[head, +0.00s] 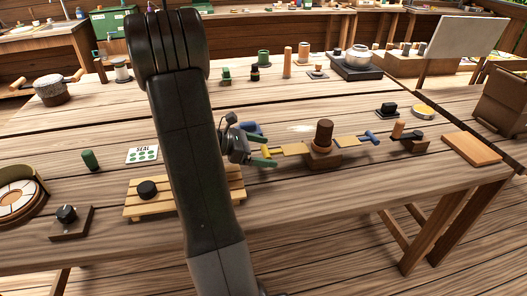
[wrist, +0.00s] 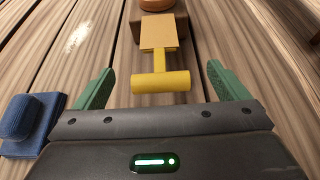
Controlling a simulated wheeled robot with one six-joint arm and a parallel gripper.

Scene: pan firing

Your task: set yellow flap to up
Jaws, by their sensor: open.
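The yellow flap (head: 291,149) is a tan plate sticking out roughly level from the left side of a wooden block (head: 321,157) with a brown cylinder (head: 323,134) on top. In the wrist view the plate (wrist: 158,33) ends in a yellow crossbar (wrist: 160,82) nearest me. My gripper (wrist: 160,86) is open, with one green fingertip on each side of the crossbar and a visible gap at both ends. It seems apart from the bar. In the head view my gripper (head: 264,155) is just left of the flap, partly hidden by my arm.
A similar flap with a blue crossbar (head: 370,137) sticks out on the block's right. A blue block (wrist: 29,122) lies left of my gripper. A slatted wooden rack (head: 150,207) with a black knob stands left of my arm. Bare table lies in front of the block.

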